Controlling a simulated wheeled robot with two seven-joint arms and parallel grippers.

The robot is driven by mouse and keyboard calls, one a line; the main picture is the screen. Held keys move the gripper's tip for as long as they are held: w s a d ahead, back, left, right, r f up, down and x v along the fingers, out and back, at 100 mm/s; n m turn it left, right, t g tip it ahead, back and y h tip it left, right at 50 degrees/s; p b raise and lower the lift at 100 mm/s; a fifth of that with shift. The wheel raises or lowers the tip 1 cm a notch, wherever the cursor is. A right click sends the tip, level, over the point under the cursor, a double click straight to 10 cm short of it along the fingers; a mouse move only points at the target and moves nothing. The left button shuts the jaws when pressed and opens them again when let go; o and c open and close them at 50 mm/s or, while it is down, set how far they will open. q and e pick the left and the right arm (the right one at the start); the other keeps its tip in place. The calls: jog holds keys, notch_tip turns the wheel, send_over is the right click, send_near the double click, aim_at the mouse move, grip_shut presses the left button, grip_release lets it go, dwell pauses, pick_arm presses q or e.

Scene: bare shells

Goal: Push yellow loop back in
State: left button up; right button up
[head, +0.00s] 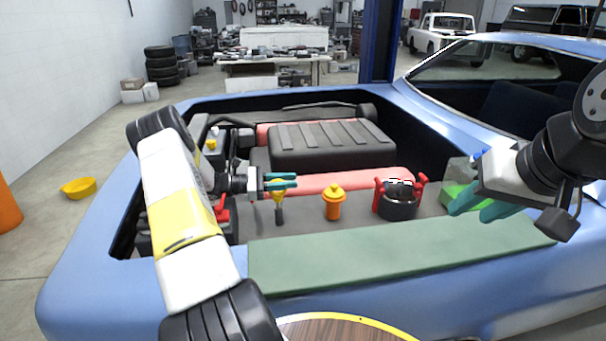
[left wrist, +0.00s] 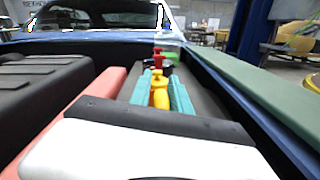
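The yellow loop (head: 279,195) stands in the engine bay, with a dark stem (head: 279,216) below it. My left gripper (head: 281,181) is at the loop, its teal fingers at the loop's upper part. In the left wrist view the yellow loop (left wrist: 160,98) shows between the two fingers (left wrist: 161,92), which lie close to either side. I cannot tell whether they press on it. The fingers hide part of the loop. My right gripper (head: 482,207) is open and empty at the right, above the bay's right end.
An orange cap (head: 334,204) stands right of the loop, then a dark round part with red handles (head: 397,203). A black ribbed engine cover (head: 330,145) and a red bar (head: 350,182) lie behind. A green pad (head: 390,242) covers the near fender edge.

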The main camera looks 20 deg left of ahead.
pick_arm(q)
jog(key=shift+o, duration=1.2)
jog(key=v, duration=0.7)
jog(key=shift+a, duration=0.4)
jog(key=shift+s, duration=0.15)
